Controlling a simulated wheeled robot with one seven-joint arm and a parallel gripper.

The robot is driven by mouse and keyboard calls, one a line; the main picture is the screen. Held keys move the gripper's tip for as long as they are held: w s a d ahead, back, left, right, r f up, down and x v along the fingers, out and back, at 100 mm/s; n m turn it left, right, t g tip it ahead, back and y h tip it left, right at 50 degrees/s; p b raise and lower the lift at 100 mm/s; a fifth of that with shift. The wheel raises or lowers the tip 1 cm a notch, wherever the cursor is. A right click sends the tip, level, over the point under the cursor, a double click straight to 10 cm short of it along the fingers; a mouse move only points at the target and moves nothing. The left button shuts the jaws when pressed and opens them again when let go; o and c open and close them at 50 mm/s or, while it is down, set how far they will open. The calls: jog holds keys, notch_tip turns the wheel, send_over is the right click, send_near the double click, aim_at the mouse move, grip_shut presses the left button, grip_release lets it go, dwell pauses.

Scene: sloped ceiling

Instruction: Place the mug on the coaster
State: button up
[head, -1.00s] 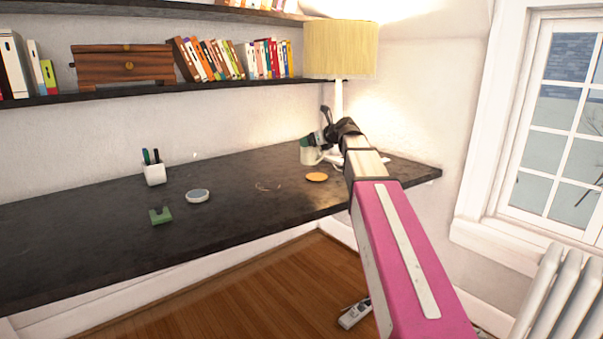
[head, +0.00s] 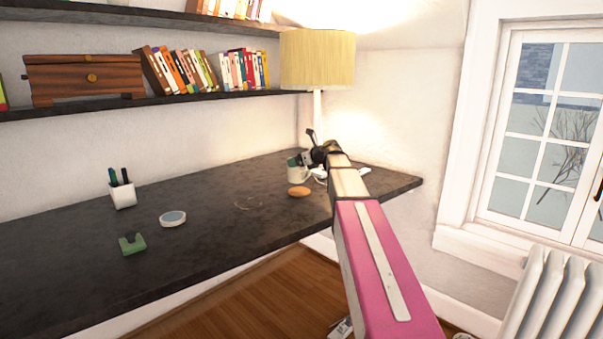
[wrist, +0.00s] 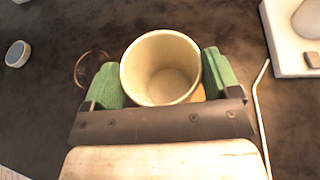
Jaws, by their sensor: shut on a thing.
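The pale cream mug (head: 296,175) is at the far right part of the dark desk. In the wrist view the mug (wrist: 160,68) is upright and looks empty inside. My gripper (wrist: 162,82) has a green finger on each side of it, shut on it; the gripper (head: 303,160) also shows in the head view. An orange disc (head: 299,192), likely the coaster, lies on the desk just in front of the mug. In the wrist view only a sliver of orange shows beside the mug. I cannot tell whether the mug touches the desk.
A lamp (head: 317,60) stands behind the mug, with a white base and cable (wrist: 262,110) to the right. A grey round disc (head: 172,218), a green block (head: 132,244), a pen cup (head: 123,195) and a thin ring (head: 248,203) lie left. The desk between is clear.

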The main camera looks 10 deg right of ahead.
aim_at(302, 171)
jog(key=shift+w+d+f, duration=0.45)
jog(key=shift+d+f, duration=0.15)
jog(key=shift+d, duration=0.05)
jog(key=shift+f, duration=1.85)
jog(key=shift+f, duration=0.1)
jog(key=o, duration=1.3)
jog(key=shift+c, duration=0.2)
jog(key=shift+s, duration=0.1)
jog(key=v, duration=1.2)
